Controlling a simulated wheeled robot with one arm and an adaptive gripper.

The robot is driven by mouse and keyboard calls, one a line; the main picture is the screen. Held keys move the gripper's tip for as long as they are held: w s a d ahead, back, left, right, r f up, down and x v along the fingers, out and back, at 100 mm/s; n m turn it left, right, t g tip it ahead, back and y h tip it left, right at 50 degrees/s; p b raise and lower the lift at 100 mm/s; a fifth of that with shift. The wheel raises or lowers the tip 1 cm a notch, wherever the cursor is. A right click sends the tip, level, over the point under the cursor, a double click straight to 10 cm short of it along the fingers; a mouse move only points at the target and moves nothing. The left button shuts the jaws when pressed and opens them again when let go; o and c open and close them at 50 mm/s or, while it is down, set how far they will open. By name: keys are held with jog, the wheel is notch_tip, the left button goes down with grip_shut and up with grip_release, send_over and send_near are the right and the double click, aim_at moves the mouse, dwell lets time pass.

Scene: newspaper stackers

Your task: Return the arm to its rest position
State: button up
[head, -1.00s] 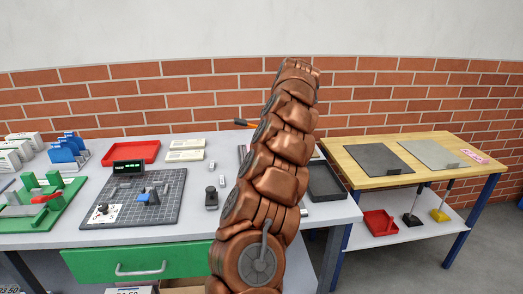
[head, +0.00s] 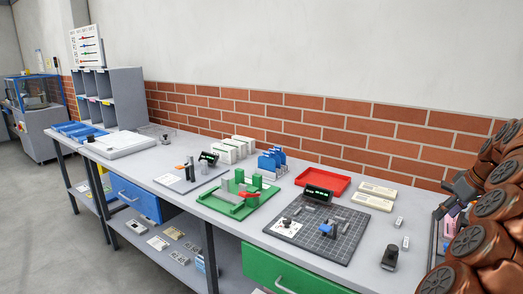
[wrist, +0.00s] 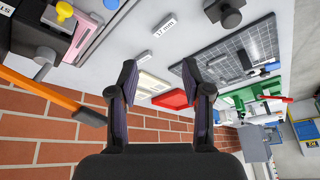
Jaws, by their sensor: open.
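My copper-coloured arm fills the right edge of the head view, bent, with part of it out of frame. My gripper (wrist: 162,88) shows in the wrist view with its two dark fingers spread apart and nothing between them. It hangs above the workbench, and the wrist picture is turned so that the brick wall (wrist: 50,130) lies at the bottom. In the head view the dark gripper (head: 458,190) is partly visible beside my arm at the bench's right end.
The grey bench (head: 225,226) holds a gridded mat (head: 345,228), a red tray (head: 323,176), a green fixture (head: 235,208) and cream blocks (head: 377,188). A grey pigeonhole rack (head: 127,90) stands farther left. An orange-handled tool (wrist: 55,93) is near the gripper's left side.

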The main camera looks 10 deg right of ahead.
jog(key=s+a+r+n+g+y+p, duration=0.1)
jog(key=a+r, duration=0.1)
jog(key=a, duration=1.5)
jog(key=s+a+r+n+g+y, duration=0.1)
jog(key=a+g, duration=0.1)
jog(key=a, duration=1.5)
jog(key=s+a+f+g+h+p, duration=0.1)
jog(key=s+a+f+g, duration=0.15)
jog(key=s+a, duration=0.8)
jog(key=s+f+m+h, duration=0.1)
jog(key=s+f, duration=0.3)
jog(key=s, duration=0.4)
jog(key=s+f+m, duration=0.1)
jog(key=s+f, duration=0.3)
jog(key=s, duration=0.4)
jog(key=shift+s+a+m+g+h+p, duration=0.3)
jog(key=shift+a+g+h+p, duration=0.05)
jog(key=shift+a+g+h, duration=0.1)
jog(key=shift+c, duration=0.7)
jog(key=shift+d, duration=0.1)
